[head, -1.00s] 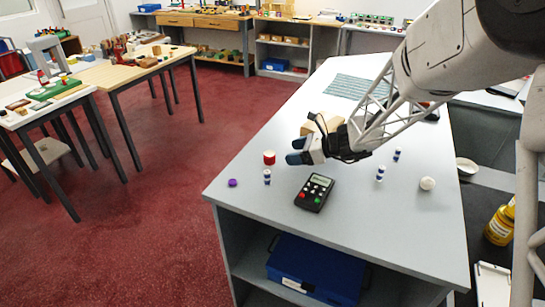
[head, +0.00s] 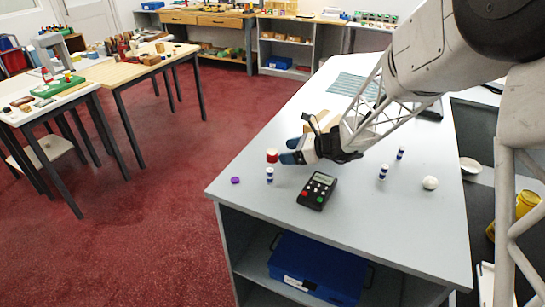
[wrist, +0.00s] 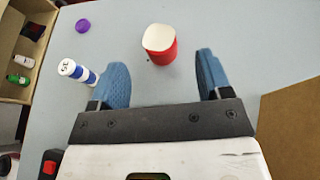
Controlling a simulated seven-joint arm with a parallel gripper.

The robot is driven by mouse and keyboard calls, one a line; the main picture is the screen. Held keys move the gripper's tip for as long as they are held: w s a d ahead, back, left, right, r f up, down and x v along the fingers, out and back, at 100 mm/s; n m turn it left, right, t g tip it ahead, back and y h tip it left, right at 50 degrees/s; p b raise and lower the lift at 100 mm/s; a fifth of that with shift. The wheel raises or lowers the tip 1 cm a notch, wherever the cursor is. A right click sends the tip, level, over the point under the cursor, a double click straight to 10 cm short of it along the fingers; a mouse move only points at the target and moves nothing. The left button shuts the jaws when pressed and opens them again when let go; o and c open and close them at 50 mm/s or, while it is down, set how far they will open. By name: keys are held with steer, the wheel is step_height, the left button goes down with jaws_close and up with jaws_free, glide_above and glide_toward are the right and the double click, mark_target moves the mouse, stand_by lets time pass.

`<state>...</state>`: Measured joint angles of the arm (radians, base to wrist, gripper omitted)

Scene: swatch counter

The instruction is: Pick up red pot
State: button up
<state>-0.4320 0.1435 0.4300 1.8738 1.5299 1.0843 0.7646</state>
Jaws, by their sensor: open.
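The red pot (wrist: 160,50) with a white top stands on the grey counter. In the wrist view it is just beyond the fingertips, between the lines of the two fingers, apart from both. In the head view the red pot (head: 272,156) is just left of my gripper (head: 288,151), close to its blue fingertips. My gripper also shows in the wrist view (wrist: 164,75), with its two blue fingers wide apart and nothing between them.
A blue-and-white vial (wrist: 78,72) stands right beside the left finger. A cardboard box (head: 322,122) is behind my gripper.

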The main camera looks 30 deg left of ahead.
mark_target(274, 153)
steer(key=shift+a, duration=0.15)
steer(key=shift+x, duration=2.5)
steer(key=shift+c, duration=0.5)
steer(key=c, duration=0.9)
